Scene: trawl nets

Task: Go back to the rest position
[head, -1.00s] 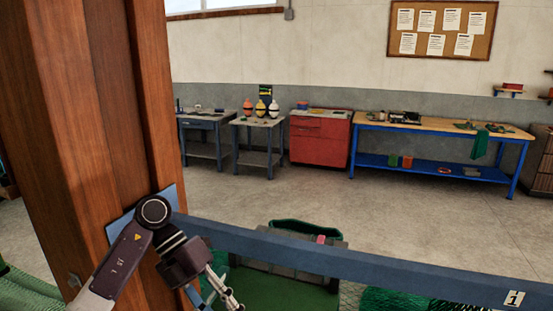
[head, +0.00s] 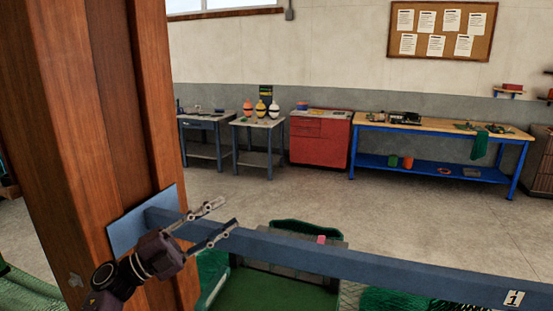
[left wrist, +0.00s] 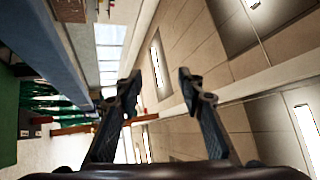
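My left gripper (head: 228,215) is at the lower left of the head view, in front of the wooden post and the left end of the blue beam. Its two fingers are spread and point up and to the right, with nothing between them. The left wrist view also shows its fingers (left wrist: 158,88) apart and empty, with ceiling panels behind. My right gripper does not show in either view.
A thick wooden post (head: 95,130) stands close at left. A blue beam (head: 370,268) runs from it to the right, low in front. Workbenches (head: 440,125) and a red cabinet (head: 320,140) line the far wall; floor between is clear.

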